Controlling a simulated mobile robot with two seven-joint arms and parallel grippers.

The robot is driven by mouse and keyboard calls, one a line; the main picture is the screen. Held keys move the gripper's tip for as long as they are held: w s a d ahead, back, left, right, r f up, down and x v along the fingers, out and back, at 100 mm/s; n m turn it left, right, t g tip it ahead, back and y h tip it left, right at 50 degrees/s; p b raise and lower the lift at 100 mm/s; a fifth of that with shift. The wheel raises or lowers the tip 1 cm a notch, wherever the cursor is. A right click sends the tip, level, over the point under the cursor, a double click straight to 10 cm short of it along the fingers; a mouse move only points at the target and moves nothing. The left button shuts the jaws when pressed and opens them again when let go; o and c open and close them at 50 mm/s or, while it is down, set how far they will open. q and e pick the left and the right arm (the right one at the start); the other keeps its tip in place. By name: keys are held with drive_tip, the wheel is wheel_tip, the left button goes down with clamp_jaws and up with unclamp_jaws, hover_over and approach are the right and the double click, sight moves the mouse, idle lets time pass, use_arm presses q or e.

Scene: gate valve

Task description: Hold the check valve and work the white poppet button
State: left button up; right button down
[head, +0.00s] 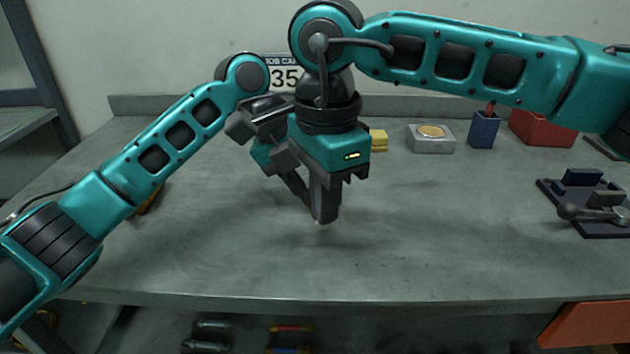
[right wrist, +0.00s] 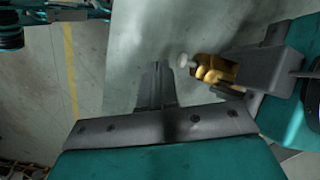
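The check valve (right wrist: 215,70) is a small brass body in the right wrist view. Its white poppet button (right wrist: 183,60) points left. The dark jaws of my left gripper (right wrist: 265,72) are shut on the valve. My right gripper (right wrist: 156,85) shows with its dark fingers together, left of and below the button, and I see nothing between them. I cannot tell whether they touch the button. In the head view my right gripper (head: 324,205) points down over the bench and crosses in front of my left gripper (head: 298,188). The valve is largely hidden there.
On the grey bench (head: 230,255) stand a yellow block (head: 378,140), a grey box with a round tan top (head: 432,138), a blue cup (head: 484,130) and a red bin (head: 543,128). A dark fixture with a lever (head: 590,205) sits at right. The front middle is clear.

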sight(323, 262)
drive_tip(key=shift+f, duration=1.15)
drive_tip(key=shift+f, duration=0.15)
idle(1.1)
drive_tip(key=shift+f, duration=1.75)
use_arm(q)
drive_tip(key=shift+r, duration=0.1)
use_arm(e)
drive_tip(key=shift+w+f, duration=0.1)
drive_tip(key=shift+w, duration=0.75)
drive_tip(key=shift+s+f, duration=0.1)
drive_tip(key=shift+s, duration=1.6)
